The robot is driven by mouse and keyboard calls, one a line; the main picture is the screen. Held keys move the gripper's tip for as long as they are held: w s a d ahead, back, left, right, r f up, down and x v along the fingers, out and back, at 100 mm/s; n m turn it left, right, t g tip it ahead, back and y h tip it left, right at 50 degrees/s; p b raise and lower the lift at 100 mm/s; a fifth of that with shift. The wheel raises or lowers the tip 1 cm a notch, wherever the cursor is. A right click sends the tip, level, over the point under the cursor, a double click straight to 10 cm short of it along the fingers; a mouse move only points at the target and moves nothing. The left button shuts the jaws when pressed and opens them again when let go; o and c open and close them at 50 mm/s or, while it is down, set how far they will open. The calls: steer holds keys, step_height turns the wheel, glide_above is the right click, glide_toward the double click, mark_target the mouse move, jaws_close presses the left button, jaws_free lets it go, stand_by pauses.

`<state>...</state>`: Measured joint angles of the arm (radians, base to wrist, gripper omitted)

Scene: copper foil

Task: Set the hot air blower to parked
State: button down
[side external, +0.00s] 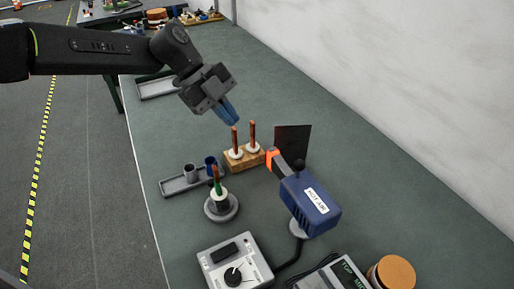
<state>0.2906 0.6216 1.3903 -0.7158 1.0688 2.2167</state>
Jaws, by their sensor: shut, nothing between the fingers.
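The hot air blower (309,203) is a blue box with a white label and an orange-tipped nozzle, standing on a grey round foot at the centre right. Its nozzle points up and left, towards a dark upright plate (293,141). The label is too small to read surely. My gripper (233,117), with blue fingers, is shut and empty. It hangs above the table, up and left of the blower and apart from it, close to the copper rods in the picture.
A wooden block (244,158) holds two copper rods in white collars. A green-and-copper piece stands on a grey round base (221,210). A grey tray (178,185) holds small cups. A control box with a knob (235,270) sits in front. The table's far right is clear.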

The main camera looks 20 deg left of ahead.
steer(key=s+a, duration=0.2)
steer(key=m+t, duration=0.1)
glide_toward(269, 163)
steer(key=shift+x, duration=2.6)
steer(key=shift+d, duration=0.1)
steer(key=shift+w+d+m+g, duration=0.4)
steer(key=shift+w+d+m, duration=0.2)
steer(key=shift+w+d, duration=0.5)
steer(key=shift+w+d+m+g, duration=0.4)
steer(key=shift+w+d+m, duration=0.2)
steer(key=shift+w+d, duration=0.6)
steer(key=shift+d, duration=0.05)
steer(key=shift+d+r, duration=0.1)
